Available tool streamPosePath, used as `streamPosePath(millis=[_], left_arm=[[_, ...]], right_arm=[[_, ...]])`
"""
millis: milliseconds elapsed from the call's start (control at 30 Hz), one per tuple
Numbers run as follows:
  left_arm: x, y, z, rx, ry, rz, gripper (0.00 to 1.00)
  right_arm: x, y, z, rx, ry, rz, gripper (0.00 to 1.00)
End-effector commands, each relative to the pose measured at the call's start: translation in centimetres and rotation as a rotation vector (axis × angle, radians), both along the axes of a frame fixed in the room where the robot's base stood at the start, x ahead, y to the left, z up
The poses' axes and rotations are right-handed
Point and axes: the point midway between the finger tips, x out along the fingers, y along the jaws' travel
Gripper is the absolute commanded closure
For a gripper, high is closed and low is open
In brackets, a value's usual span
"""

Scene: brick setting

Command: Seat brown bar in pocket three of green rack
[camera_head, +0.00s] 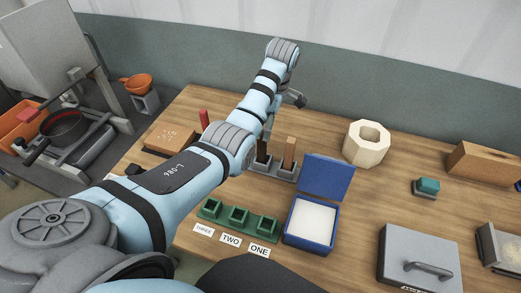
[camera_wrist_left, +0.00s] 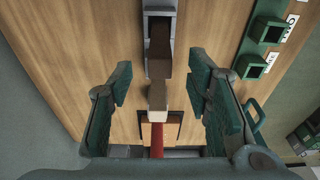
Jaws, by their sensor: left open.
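The brown bar (camera_head: 290,147) stands upright in a grey holder (camera_head: 284,174) near the middle of the table. A dark upright piece (camera_head: 262,155) shows to its left. The green rack (camera_head: 238,220) lies nearer me, with labels three, two and one from left to right; its pockets look empty. In the wrist view, the green rack (camera_wrist_left: 259,50) is at upper right. My left gripper (camera_wrist_left: 160,80) is open; brown upright shapes show between its fingers, and I cannot tell whether it touches them. In the head view my left arm partly hides the gripper. My right gripper is out of view.
A blue open-lidded box (camera_head: 288,237) stands right of the green rack. A cream hexagonal block (camera_head: 366,145) stands behind it, and a grey lidded case (camera_head: 418,260) sits at front right. A red upright piece (camera_head: 204,119) stands at left; red also shows in the wrist view (camera_wrist_left: 157,136).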

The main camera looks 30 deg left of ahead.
Motion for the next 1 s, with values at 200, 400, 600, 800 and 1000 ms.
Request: streamPosePath(millis=[200,400,600,800,1000], left_arm=[[-0.3,0.8,-5.6,0.001,0.004,0.002,0.55],[-0.5,1.5,-8.5,0.002,0.005,0.003,0.55],[-0.6,2.0,-11.3,0.002,0.002,0.002,0.55],[-0.6,1.9,-11.2,0.002,0.002,0.001,0.6],[-0.6,1.9,-11.2,0.002,0.002,0.001,0.92]], right_arm=[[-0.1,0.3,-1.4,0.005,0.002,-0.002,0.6],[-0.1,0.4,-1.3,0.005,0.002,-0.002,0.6],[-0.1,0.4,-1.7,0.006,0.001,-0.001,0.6],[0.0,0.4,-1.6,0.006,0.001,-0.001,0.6],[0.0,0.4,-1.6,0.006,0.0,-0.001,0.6]])
